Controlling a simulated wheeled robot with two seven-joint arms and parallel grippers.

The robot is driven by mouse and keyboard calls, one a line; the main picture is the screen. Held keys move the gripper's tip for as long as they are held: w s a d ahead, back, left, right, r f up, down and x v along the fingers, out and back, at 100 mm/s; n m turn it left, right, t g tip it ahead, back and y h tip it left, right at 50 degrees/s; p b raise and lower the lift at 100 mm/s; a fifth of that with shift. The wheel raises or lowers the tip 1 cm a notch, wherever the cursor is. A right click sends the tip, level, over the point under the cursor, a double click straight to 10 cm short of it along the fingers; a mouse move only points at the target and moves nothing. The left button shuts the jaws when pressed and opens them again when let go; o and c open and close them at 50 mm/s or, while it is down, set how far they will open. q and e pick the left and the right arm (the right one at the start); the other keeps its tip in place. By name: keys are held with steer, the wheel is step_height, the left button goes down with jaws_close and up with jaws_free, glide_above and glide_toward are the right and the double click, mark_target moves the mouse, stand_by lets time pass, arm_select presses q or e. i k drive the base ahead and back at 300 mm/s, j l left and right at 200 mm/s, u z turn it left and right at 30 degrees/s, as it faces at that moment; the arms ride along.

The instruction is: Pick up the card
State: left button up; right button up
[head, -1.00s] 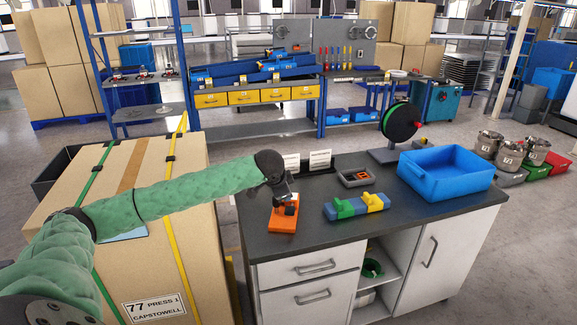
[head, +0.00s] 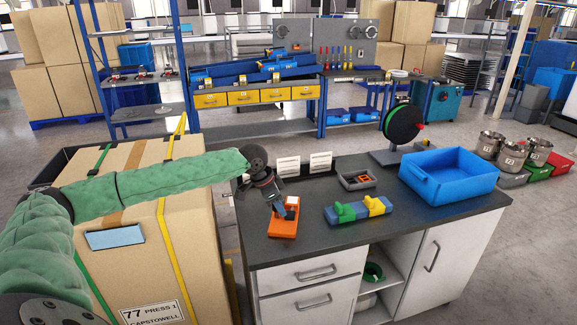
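My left gripper (head: 278,203) points down over the left end of the dark counter. It is right above an orange block (head: 281,229), partly covering it. A small blue-grey piece shows between them; I cannot tell whether it belongs to the block or the gripper. The finger gap is too small to judge. No card can be named surely. Two small white upright cards or signs, a left one (head: 288,166) and a right one (head: 320,162), stand at the counter's back edge, behind the gripper. My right gripper is out of view.
The counter (head: 330,245) also holds a blue-green-yellow block (head: 357,210), a small grey tray (head: 346,184), a dark reel (head: 402,122) and a blue bin (head: 450,186). A strapped carton (head: 190,265) stands left, under my arm, with a light-blue patch (head: 115,237). The counter's front middle is clear.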

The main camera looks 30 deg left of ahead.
mark_target(290, 167)
steer(key=i+j, duration=1.15)
